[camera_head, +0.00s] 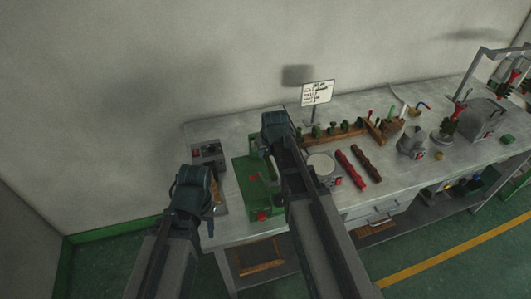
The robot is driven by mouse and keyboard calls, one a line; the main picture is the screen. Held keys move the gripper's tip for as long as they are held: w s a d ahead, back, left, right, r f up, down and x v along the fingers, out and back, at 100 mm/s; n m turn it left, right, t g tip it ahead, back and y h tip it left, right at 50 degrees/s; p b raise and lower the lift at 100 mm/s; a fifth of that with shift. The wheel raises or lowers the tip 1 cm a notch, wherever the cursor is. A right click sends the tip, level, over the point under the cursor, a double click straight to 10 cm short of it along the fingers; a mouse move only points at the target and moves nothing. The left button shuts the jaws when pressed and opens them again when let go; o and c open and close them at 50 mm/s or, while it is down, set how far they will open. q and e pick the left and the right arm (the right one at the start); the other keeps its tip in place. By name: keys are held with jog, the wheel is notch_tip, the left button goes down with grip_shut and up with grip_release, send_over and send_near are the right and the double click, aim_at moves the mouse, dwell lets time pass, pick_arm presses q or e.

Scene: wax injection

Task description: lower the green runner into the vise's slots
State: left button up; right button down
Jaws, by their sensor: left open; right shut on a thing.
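A green fixture with a red knob, which looks like the vise (264,207), stands on a green mat (242,172) on the bench. Its slots are too small to make out. My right gripper (269,156) is over the far part of the mat, beyond the vise. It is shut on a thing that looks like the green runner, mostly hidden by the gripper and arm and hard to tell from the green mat. My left gripper (211,226) is open, at the bench's front left, left of the mat. It looks empty.
A grey box with red buttons (209,151) stands at the back left. A round white-topped pot (321,164), red bar (352,170) and brown bar (367,163) lie right of my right arm. A wooden rack (325,138) with green pieces and a sign (317,93) stand behind.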

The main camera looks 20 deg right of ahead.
aim_at(266, 157)
jog(key=shift+f+b, duration=1.55)
jog(key=c, duration=0.6)
grip_release()
jog(key=shift+r, duration=0.1)
jog(key=p+v, duration=1.2)
jog(key=v, duration=0.1)
jog(key=shift+s+r+p, duration=0.2)
jog(key=shift+r+p, duration=0.05)
jog(key=shift+p, duration=0.15)
